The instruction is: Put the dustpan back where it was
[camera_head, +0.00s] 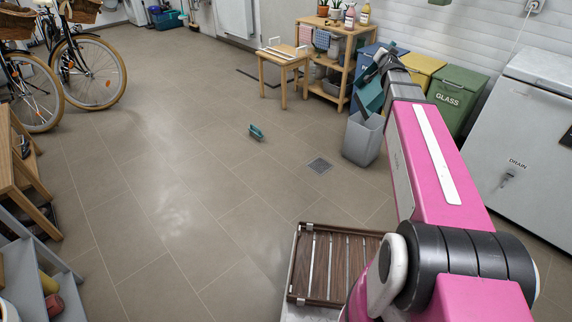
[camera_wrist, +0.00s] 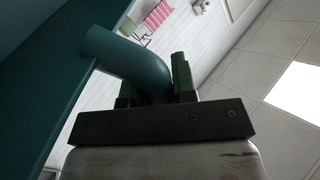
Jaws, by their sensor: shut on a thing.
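The teal dustpan (camera_head: 369,97) hangs above the grey bin in the head view, in front of the coloured bins. My gripper (camera_head: 382,66) is at its upper end. In the wrist view my gripper (camera_wrist: 153,88) is shut on the curved teal handle of the dustpan (camera_wrist: 35,75), whose wide body fills the left side. The far ends of the fingers are partly hidden by the handle. A small teal object (camera_head: 256,132), perhaps a brush, lies apart on the floor.
The open grey bin (camera_head: 363,138) stands by the wooden shelf (camera_head: 334,92). Yellow and green bins (camera_head: 457,96) and a white chest (camera_head: 525,140) line the right wall. A stool (camera_head: 283,60) stands left of the shelf. The middle floor is mostly clear.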

